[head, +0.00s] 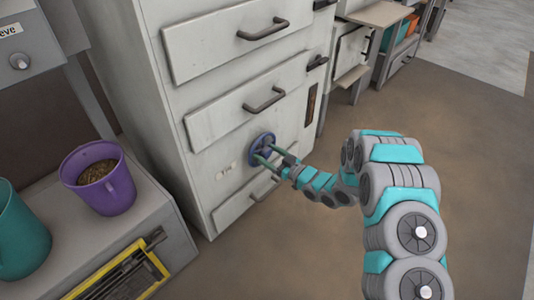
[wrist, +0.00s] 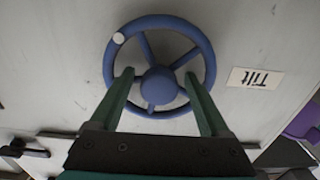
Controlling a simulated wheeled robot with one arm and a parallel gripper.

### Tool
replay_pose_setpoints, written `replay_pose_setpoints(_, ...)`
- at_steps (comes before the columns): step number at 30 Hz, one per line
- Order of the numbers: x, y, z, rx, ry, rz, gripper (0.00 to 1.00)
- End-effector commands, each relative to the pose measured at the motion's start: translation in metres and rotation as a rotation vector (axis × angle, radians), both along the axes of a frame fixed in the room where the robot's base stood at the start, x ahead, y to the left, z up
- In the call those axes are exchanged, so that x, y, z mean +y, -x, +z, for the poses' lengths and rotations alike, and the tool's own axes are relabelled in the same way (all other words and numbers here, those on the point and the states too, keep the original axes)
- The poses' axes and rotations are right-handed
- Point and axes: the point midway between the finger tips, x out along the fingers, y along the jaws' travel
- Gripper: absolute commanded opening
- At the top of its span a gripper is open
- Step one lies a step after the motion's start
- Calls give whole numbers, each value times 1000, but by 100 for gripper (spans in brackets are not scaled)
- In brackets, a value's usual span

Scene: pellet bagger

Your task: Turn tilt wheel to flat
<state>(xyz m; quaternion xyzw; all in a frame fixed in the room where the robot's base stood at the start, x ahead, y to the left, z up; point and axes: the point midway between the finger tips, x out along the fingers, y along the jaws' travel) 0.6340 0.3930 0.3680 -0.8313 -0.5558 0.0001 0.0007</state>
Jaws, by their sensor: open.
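The tilt wheel (head: 262,147) is a blue handwheel on the light grey cabinet front, below the second drawer handle. In the wrist view the wheel (wrist: 207,62) shows its rim, spokes and round hub, with a white dot on the rim at the upper left. A "Tilt" label (wrist: 255,78) is right of the wheel there, upside down. My gripper (wrist: 162,75) is open, its two green fingers on either side of the hub, overlapping the lower part of the wheel. I cannot tell whether the fingertips touch it. In the head view my gripper (head: 264,158) is at the wheel.
The cabinet has drawers with dark handles (head: 263,30) above the wheel. At the left, a purple bucket (head: 113,190) of brown pellets and a teal bucket (head: 20,235) stand on a grey bench. Brown floor (head: 470,150) is clear to the right.

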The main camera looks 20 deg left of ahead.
Motion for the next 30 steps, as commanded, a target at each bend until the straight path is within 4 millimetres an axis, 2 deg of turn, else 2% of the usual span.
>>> replay_pose_setpoints(2, 0, 0, 0, 0, 0, 0, 74)
replay_pose_setpoints(21, 0, 0, 0, -1, 0, 1, 2)
replay_pose_setpoints(22, 0, 0, 0, -1, 0, 1, 0)
replay_pose_setpoints(30, 0, 1, 0, -1, 0, 1, 0)
